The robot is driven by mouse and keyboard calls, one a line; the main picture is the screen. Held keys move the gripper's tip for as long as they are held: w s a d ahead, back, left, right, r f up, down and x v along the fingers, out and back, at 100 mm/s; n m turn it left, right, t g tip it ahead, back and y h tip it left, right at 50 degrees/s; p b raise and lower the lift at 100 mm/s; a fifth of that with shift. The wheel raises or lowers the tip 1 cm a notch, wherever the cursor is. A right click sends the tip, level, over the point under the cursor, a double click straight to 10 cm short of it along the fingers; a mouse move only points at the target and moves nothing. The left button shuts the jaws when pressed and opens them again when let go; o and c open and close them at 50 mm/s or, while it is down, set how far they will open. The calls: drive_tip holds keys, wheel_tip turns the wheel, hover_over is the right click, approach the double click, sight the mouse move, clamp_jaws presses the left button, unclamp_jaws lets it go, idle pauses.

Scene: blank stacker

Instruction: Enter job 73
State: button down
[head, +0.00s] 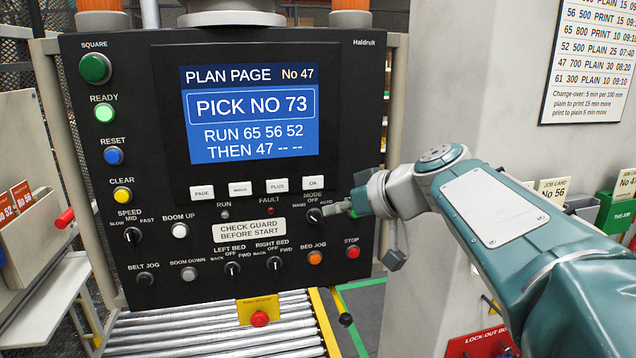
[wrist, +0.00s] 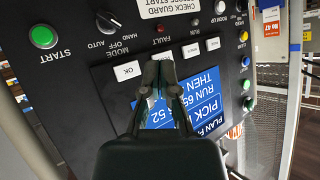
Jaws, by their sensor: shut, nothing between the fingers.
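The black control panel (head: 345,110) carries a lit blue screen (head: 250,148). It reads PLAN PAGE No 47, PICK NO 73, RUN 65 56 52, THEN 47 and two blanks. White keys below are PAGE (head: 202,192), MINUS (head: 240,188), PLUS (head: 277,185) and OK (head: 313,183). My gripper (head: 330,209) is shut and empty, in front of the MODE knob (head: 314,215) in the head view. In the wrist view the panel is upside down; my fingers (wrist: 158,62) overlap the key row beside OK (wrist: 127,71) and hide PLUS. Contact cannot be told.
A green START button (wrist: 43,37) shows in the wrist view. A red STOP button (head: 352,252) and several knobs line the panel's bottom. A roller bed (head: 215,330) lies below. A plan list (head: 590,60) hangs on the right wall, and job cards (head: 553,190) stand right.

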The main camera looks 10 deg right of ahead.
drive_tip(key=shift+a, duration=0.55)
approach(305, 190)
drive_tip(key=w+a+f, duration=0.2)
drive_tip(key=a+f, duration=0.1)
drive_tip(key=shift+w+a+f, duration=0.1)
drive_tip(key=shift+w+a, duration=0.25)
drive_tip(key=shift+w, duration=0.25)
drive_tip(key=shift+w+d, duration=0.1)
drive_tip(key=shift+w, duration=0.1)
idle(0.7)
drive_tip(key=shift+w, duration=0.35)
